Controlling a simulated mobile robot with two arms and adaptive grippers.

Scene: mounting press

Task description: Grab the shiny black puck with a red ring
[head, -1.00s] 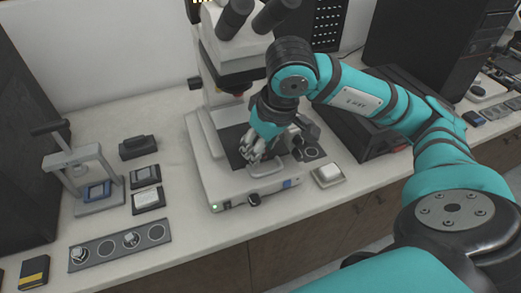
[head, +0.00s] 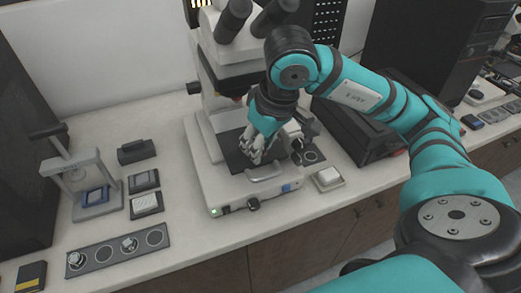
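I cannot make out a shiny black puck with a red ring in the head view. My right gripper (head: 254,149) hangs fingers-down over the dark stage of the microscope (head: 205,168). Its fingers are small and close together, and I cannot tell whether they hold anything. The gripper hides part of the stage. A grey strip with round places (head: 103,253) lies at the front left, with small silvery pieces on some of the places. My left gripper is not in view.
A small press (head: 85,160) stands at the left, with dark trays (head: 144,181) beside it. A small pale block on a tray (head: 328,178) lies right of the microscope. A black box (head: 360,135) stands behind my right arm. The front left counter is partly clear.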

